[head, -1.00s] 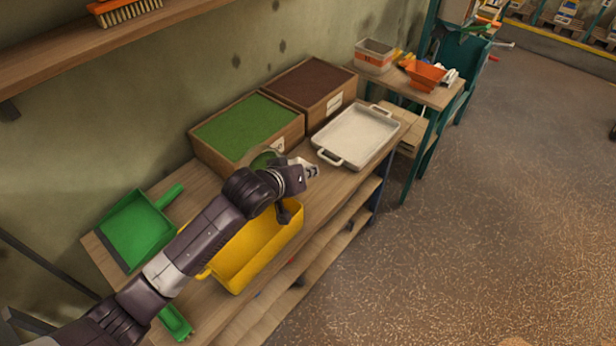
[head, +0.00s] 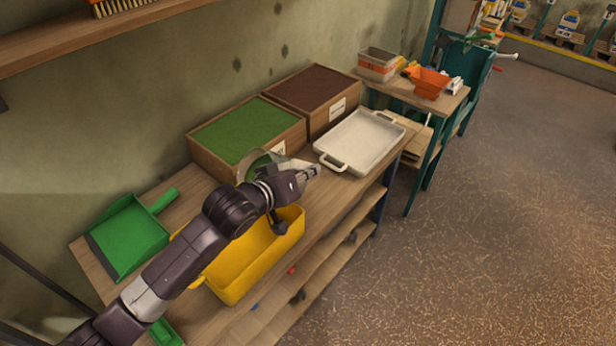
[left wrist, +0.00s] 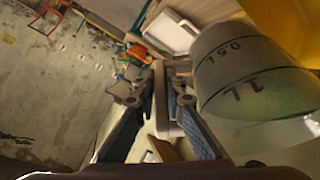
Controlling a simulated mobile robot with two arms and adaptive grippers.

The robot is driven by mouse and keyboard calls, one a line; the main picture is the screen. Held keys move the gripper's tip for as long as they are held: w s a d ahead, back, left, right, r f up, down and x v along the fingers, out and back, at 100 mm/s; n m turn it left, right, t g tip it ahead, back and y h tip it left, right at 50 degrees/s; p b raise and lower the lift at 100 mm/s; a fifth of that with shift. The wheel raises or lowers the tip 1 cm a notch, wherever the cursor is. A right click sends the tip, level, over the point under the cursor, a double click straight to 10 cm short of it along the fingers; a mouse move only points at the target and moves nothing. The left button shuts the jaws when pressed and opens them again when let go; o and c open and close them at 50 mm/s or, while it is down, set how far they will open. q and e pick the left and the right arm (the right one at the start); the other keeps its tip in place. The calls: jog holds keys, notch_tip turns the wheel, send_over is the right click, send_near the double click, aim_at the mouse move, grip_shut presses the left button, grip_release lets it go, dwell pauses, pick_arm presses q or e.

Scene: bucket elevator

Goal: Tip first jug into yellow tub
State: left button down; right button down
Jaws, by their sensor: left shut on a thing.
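My left gripper (head: 308,174) is shut on the handle of a clear jug (head: 258,163) with green contents. The gripper hides much of the jug in the head view. In the left wrist view, the jug (left wrist: 245,75) with its litre marks is right beside the fingers (left wrist: 165,110), with a pale bar between them. The yellow tub (head: 232,288) stands on the bench below and in front of the jug, partly hidden by my arm. A corner of the tub (left wrist: 290,25) shows in the left wrist view. The jug's exact tilt is hard to tell.
A box of green material (head: 195,150) and a box of brown material (head: 345,105) stand behind. A white tray (head: 362,140) lies to the right. A green dustpan (head: 128,238) lies to the left. A shelf (head: 60,45) overhangs the upper left.

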pick_arm(q)
jog(key=shift+s+a+t+b, duration=0.15)
jog(key=shift+t+b, duration=0.35)
jog(key=shift+b, duration=0.55)
jog(key=b, duration=0.1)
jog(key=t+h+b, duration=0.1)
jog(key=b, duration=0.1)
jog(key=shift+s+a+r+n+h, duration=0.1)
jog(key=shift+s+a+n+h, duration=0.2)
jog(key=shift+a, duration=0.1)
jog(key=s+a+t+h+b, duration=0.1)
jog(key=s+a+t+b, duration=0.1)
jog(key=b, duration=0.4)
jog(key=s+a+n+t+h+b, duration=0.1)
jog(key=a+t+h+b, duration=0.1)
jog(key=b, duration=0.5)
jog(key=shift+s+f+n+t, duration=0.2)
jog(key=shift+s+n+t, duration=0.15)
jog(key=shift+t, duration=0.25)
jog(key=shift+r, duration=0.1)
